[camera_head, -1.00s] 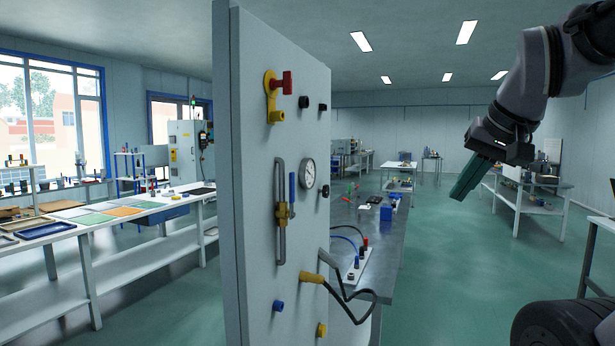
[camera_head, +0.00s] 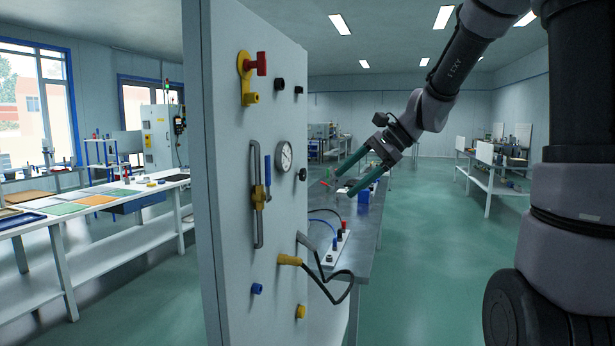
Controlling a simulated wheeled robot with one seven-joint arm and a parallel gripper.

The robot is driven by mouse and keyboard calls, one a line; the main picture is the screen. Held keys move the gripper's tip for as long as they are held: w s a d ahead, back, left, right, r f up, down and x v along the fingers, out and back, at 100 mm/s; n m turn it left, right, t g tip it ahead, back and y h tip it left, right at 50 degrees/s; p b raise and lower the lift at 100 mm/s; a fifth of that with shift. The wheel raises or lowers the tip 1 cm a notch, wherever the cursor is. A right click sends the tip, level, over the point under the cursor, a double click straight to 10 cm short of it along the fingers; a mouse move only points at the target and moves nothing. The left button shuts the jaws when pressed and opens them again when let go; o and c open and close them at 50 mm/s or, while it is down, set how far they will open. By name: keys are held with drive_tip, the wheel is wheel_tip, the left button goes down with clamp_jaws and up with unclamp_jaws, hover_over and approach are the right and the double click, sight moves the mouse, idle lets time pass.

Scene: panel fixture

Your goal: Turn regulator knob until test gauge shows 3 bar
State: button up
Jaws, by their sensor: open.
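A round white gauge (camera_head: 285,156) is on the grey upright panel (camera_head: 228,200), seen at a slant. Its needle and scale are too small to read. A black knob (camera_head: 303,174) sticks out just right of the gauge, near the panel's right edge. No label shows whether it is the regulator knob. My gripper (camera_head: 343,184) is open and empty, to the right of the gauge and black knob. Its two long green fingers point down and left, apart from each other. It appears clear of the panel.
The panel also bears a red-and-yellow lever (camera_head: 249,72), a blue-handled valve (camera_head: 262,190), small black knobs (camera_head: 279,84), a blue knob (camera_head: 257,288), a yellow knob (camera_head: 300,311) and a yellow plug (camera_head: 289,260) with a drooping black cable. A metal workbench (camera_head: 365,235) stands behind.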

drive_tip(key=w+a+f+m+y, duration=0.2)
drive_tip(key=w+m+y, duration=0.3)
drive_tip(key=w, duration=0.5)
drive_tip(key=m+t+y, duration=0.3)
drive_tip(key=m+t, duration=0.1)
drive_tip(key=m, duration=0.2)
approach(305, 175)
drive_tip(key=x, duration=0.9)
drive_tip(key=shift+c, duration=0.3)
clamp_jaws()
